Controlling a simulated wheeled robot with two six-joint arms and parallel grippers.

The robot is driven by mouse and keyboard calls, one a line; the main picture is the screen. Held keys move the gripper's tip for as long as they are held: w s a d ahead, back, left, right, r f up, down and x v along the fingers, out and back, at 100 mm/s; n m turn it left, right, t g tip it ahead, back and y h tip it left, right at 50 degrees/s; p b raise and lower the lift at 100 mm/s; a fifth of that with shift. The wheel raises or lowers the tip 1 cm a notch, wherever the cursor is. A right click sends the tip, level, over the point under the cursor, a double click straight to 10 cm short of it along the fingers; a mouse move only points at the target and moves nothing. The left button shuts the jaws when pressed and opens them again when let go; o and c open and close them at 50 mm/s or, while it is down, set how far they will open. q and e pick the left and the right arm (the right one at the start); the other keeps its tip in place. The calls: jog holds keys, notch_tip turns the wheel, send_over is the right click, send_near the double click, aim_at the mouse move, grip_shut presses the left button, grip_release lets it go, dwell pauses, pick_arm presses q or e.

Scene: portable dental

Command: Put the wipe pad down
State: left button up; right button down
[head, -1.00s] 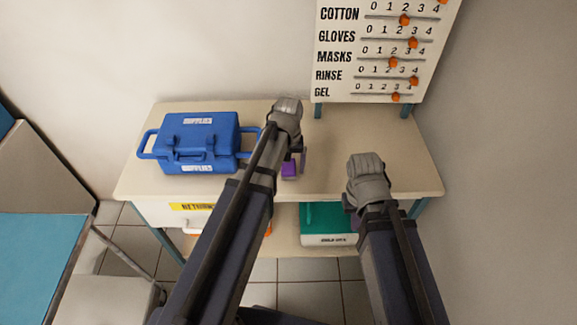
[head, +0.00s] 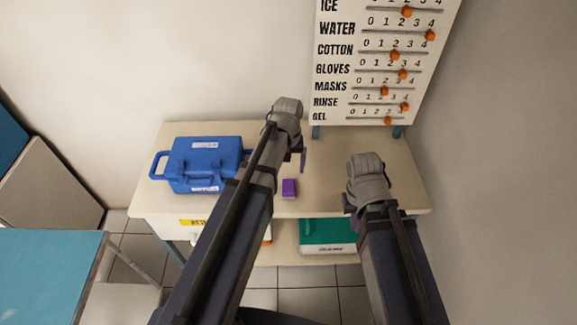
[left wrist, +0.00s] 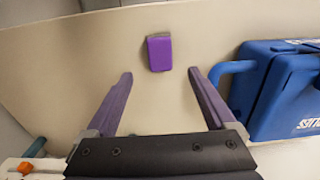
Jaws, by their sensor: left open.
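The wipe pad, a small purple block (head: 289,188), lies on the beige tabletop near its front edge. In the left wrist view the purple pad (left wrist: 159,53) lies beyond the fingertips, centred between them and apart from both. My left gripper (head: 301,155) is open and empty, above the table and further back than the pad in the head view. Its two purple-grey fingers (left wrist: 160,76) are spread wide in the wrist view. My right gripper (head: 365,180) is over the right part of the table; its fingers are hidden by its wrist.
A blue case (head: 205,165) with side handles stands at the table's left, close to my left gripper. A board with orange sliders (head: 385,60) stands at the back right. A teal-and-white box (head: 328,234) sits on the lower shelf. Bare tabletop (head: 335,150) lies between my arms.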

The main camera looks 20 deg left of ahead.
pick_arm(q)
jog(key=s+d+r+m+y, duration=0.1)
jog(key=s+d+m, duration=0.6)
jog(key=s+d, duration=0.3)
jog(key=s, duration=0.4)
jog(key=shift+s+d+r+p, duration=0.2)
jog(key=shift+d+r+p, duration=0.05)
jog(key=shift+r+p, duration=0.05)
pick_arm(e)
jog(key=shift+r, duration=0.75)
